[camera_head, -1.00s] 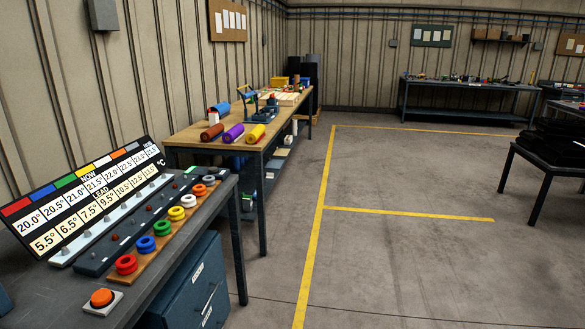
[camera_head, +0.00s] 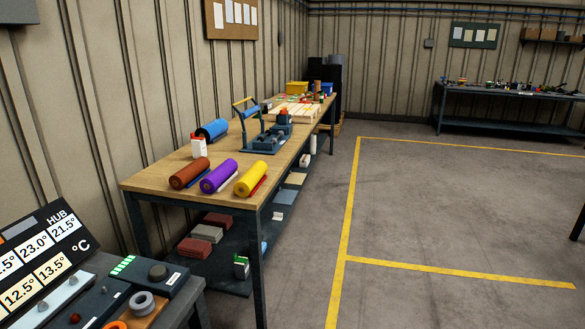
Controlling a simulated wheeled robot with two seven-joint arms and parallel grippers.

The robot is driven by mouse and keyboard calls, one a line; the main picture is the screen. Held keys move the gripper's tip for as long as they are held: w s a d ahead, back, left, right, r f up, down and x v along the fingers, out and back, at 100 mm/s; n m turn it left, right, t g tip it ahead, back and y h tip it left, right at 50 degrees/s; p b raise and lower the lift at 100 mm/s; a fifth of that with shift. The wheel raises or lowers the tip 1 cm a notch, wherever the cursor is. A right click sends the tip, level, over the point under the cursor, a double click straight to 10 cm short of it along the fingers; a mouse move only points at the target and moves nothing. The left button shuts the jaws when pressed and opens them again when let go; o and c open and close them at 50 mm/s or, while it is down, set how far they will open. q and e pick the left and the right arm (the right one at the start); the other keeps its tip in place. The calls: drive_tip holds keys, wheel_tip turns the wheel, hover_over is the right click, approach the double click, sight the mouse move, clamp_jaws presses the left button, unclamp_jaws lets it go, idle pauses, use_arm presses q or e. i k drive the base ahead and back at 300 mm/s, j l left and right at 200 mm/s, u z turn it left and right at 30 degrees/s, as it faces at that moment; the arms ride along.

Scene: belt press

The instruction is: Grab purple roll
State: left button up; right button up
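The purple roll (camera_head: 218,176) lies on the near end of the wooden-topped workbench (camera_head: 160,171). It is between a brown-red roll (camera_head: 189,173) on its left and a yellow roll (camera_head: 250,178) on its right. A thin pale bar lies along the right side of the purple roll. Neither of my grippers shows in the head view, and nothing covers the purple roll.
A blue press (camera_head: 266,143) with a yellow handle stands behind the rolls, with a blue roll (camera_head: 212,129) to its left. A dark control table (camera_head: 188,294) with a temperature board (camera_head: 45,258) fills the lower left. The floor right of the workbench is clear.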

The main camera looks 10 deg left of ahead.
sight(212, 182)
drive_tip(key=i+u, duration=0.1)
drive_tip(key=i, duration=0.35)
drive_tip(key=i+l+u, duration=0.15)
drive_tip(key=i, duration=0.3)
drive_tip(key=i+l+u, duration=0.1)
drive_tip(key=i, duration=0.35)
drive_tip(key=i+l+u, duration=0.1)
drive_tip(key=i, duration=0.35)
